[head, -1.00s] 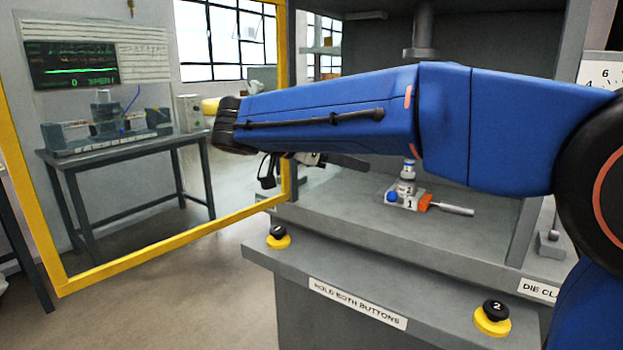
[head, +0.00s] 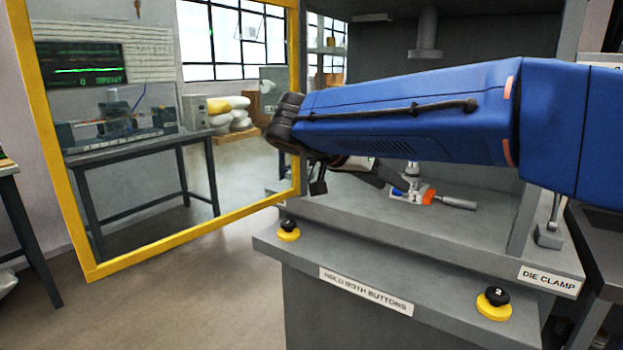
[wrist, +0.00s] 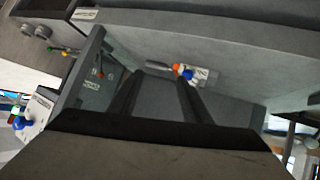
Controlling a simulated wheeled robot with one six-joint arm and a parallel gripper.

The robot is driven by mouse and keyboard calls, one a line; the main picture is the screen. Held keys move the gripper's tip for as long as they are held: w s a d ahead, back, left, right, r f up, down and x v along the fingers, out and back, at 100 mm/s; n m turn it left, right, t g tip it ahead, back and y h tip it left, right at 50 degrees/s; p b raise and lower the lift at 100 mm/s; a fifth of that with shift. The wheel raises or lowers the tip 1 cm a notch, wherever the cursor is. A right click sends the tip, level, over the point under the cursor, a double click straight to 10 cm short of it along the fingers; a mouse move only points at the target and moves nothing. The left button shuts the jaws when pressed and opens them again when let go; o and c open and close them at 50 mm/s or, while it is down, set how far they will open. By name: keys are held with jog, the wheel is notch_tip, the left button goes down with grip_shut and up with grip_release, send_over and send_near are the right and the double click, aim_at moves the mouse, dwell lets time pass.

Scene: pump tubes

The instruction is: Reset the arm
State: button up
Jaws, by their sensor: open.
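My blue arm reaches from the right across the head view in front of the press. My gripper (head: 392,178) hangs below the far end of the arm, partly hidden by it. In the wrist view my gripper (wrist: 154,78) shows two dark fingers spread apart with nothing between them. Beyond the fingertips, the small clamp fixture (wrist: 203,76) with orange and blue parts and a grey handle sits on the press bed. The same clamp fixture (head: 418,195) shows in the head view, below the arm and near the gripper.
The press bed (head: 470,228) is grey, with a front ledge carrying two black-and-yellow buttons (head: 288,230) (head: 494,304). A yellow-framed clear guard (head: 150,238) stands open at the left. Behind it is a bench (head: 130,150) with equipment. A press ram (head: 425,50) hangs above the bed.

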jog(key=s+d+f+n+g+y, duration=0.2)
jog(key=s+d+f+n+y, duration=0.3)
jog(key=s+d+f, duration=0.6)
jog(key=s+d+f+n+t+y, duration=0.1)
jog(key=s+f+n+y, duration=0.3)
jog(key=s+f, duration=0.8)
jog(key=shift+s+d+f+y, duration=0.15)
jog(key=shift+s+d+y, duration=0.35)
jog(key=shift+s, duration=0.6)
jog(key=shift+s+f+n+t, duration=0.1)
jog(key=shift+f+n+t, duration=0.05)
jog(key=shift+n+t, duration=0.15)
jog(key=c, duration=0.3)
jog(key=shift+a+f, duration=0.1)
jog(key=shift+a, duration=0.1)
